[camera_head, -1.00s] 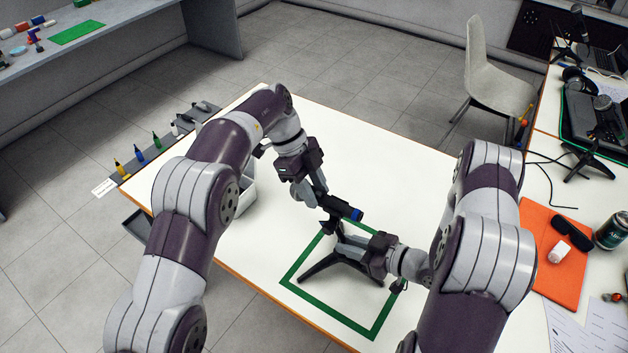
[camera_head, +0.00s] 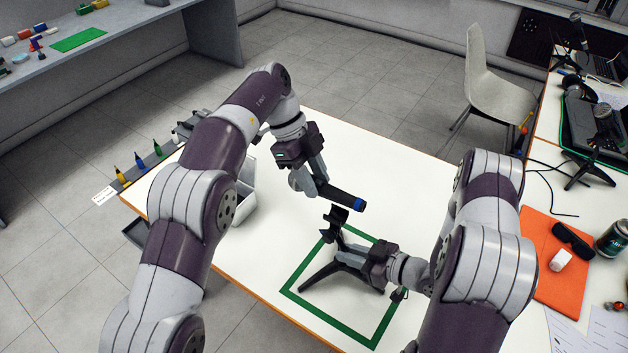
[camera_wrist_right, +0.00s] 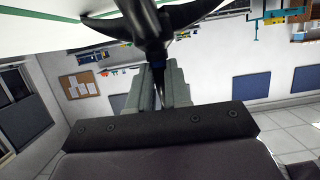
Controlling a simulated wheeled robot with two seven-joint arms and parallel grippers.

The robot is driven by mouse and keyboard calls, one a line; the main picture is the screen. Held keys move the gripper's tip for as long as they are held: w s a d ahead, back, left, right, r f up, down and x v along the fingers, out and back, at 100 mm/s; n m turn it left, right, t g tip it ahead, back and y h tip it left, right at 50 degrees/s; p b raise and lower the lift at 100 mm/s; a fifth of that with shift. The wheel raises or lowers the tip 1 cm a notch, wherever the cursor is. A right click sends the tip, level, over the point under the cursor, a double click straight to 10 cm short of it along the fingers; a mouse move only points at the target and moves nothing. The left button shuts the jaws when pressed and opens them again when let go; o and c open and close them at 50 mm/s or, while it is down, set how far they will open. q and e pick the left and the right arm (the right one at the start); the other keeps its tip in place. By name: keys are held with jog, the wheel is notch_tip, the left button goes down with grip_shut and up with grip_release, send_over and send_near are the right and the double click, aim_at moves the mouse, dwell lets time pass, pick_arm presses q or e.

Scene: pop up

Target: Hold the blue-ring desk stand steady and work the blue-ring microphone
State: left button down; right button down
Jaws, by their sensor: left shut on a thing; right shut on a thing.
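The blue-ring microphone (camera_head: 344,198) is a dark cylinder with a blue band near its right end. My left gripper (camera_head: 320,187) is shut on it and holds it tilted in the air, above and apart from the stand's clip. The black desk stand (camera_head: 336,266) stands on the white table inside a green outline, its empty clip on top. My right gripper (camera_head: 362,260) is shut on the stand from the right. The right wrist view shows the jaws closed on the stand's dark post (camera_wrist_right: 158,75); the clip is out of that view.
A grey bin (camera_head: 244,198) stands left on the white table (camera_head: 400,170), partly behind my left arm. A side desk at right holds an orange folder (camera_head: 552,262), sunglasses, a can and another microphone on a stand (camera_head: 605,125). The table's back middle is clear.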

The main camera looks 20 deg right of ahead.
jog(key=c, duration=1)
grip_release()
jog(key=v, duration=1.2)
